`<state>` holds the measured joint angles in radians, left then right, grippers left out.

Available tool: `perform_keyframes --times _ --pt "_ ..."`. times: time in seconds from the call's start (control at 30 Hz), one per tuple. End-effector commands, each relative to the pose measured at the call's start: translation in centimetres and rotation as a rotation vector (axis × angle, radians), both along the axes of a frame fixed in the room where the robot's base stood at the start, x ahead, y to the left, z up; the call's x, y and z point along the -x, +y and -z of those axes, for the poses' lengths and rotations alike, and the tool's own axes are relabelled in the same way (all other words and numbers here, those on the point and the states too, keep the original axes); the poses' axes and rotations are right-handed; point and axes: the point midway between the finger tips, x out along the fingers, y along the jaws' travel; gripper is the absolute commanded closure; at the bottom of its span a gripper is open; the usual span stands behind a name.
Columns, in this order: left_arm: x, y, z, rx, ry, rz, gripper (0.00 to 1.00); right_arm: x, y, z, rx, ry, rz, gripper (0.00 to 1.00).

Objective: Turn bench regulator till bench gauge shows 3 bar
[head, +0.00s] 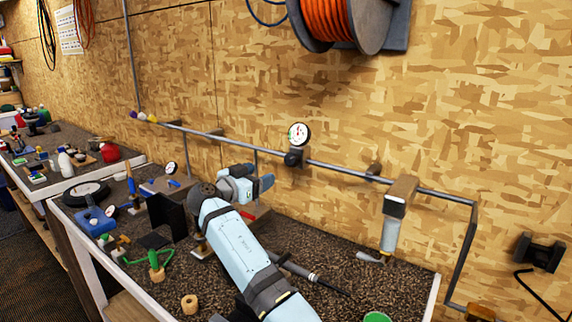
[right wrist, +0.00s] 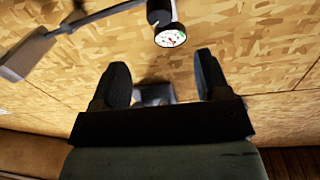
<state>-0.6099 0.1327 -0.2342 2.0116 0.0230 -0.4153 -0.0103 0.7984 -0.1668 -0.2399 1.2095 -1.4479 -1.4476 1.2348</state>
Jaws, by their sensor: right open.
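A round white gauge (head: 299,133) with green and red marks stands on the pipe along the wall. A dark knob (head: 293,158), seemingly its regulator, sits just below it. Their needle reading is too small to tell. My right gripper (head: 256,177) is open and empty, below and left of the knob, apart from it. In the right wrist view the gauge (right wrist: 170,36) and a dark body (right wrist: 160,11) appear above the spread fingers, not between them. A second small gauge (head: 171,168) stands on the bench; I cannot tell which is the bench gauge. My left gripper is out of view.
The grey pipe (head: 340,169) runs along the wall above the bench (head: 330,250). A filter unit (head: 393,225) hangs at right. A blue device (head: 96,221), a black wheel (head: 86,193) and small parts crowd the bench's left. A hose reel (head: 340,18) hangs above.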

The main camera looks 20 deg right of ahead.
Motion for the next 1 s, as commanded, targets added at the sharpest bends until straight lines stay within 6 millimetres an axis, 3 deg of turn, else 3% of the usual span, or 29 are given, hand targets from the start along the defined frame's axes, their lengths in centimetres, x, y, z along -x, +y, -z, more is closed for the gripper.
perform_keyframes --times 0.5,0.7,1.0 --pt "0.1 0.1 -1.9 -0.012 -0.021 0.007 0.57 -4.4 -9.4 -0.3 0.002 0.004 0.001 0.31" --pt "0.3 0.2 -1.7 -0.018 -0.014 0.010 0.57 -5.3 -11.2 -0.1 0.001 0.004 0.000 0.31" --pt "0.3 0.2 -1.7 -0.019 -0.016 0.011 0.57 -5.5 -11.5 0.0 0.001 0.003 -0.002 0.31"
